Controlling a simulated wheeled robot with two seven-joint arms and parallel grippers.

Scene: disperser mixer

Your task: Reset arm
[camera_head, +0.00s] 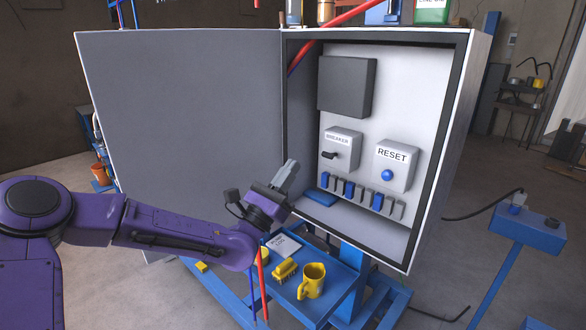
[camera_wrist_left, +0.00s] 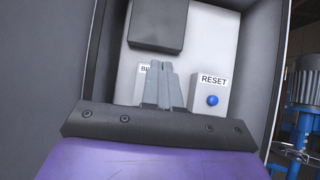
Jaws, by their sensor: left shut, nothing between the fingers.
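My left gripper (camera_head: 288,174) is shut and empty, in front of the open grey cabinet (camera_head: 455,150), low near its left inner edge. In the left wrist view my gripper (camera_wrist_left: 158,68) points into the cabinet and covers part of the breaker label. The RESET box (camera_head: 394,168) with a blue button (camera_head: 387,174) is to the right of the gripper; the RESET box also shows in the wrist view (camera_wrist_left: 210,92). The breaker box (camera_head: 342,145) has a black lever (camera_head: 329,155). My purple left arm comes in from the left. My right gripper is not in view.
The open cabinet door (camera_head: 190,120) stands behind my left arm. Below the gripper, a blue shelf (camera_head: 340,285) holds a yellow mug (camera_head: 312,281), a yellow brush (camera_head: 285,270) and a paper log (camera_head: 283,243). A blue pedestal control box (camera_head: 528,228) stands at right.

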